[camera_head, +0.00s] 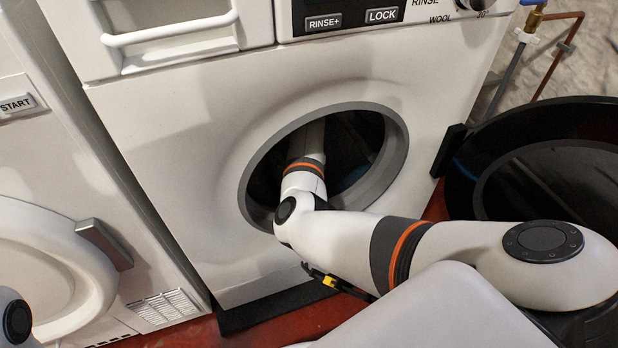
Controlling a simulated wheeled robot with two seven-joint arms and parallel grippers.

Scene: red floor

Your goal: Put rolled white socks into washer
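The white washer (175,130) stands in front of me with its round grey-rimmed opening (388,165) uncovered. My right arm comes in from the right and its forearm reaches through the opening into the dark drum (352,140). My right gripper is hidden inside the drum, so I cannot see its fingers or whether it holds anything. No white socks show in this view. My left gripper is out of view; only a small piece of my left arm shows at the lower left edge.
The washer's open door (590,112), black and round, swings out to the right. A second white machine (45,150) with a closed door stands at the left. Pipes (560,50) run up the wall at the upper right. Red floor (300,322) shows below.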

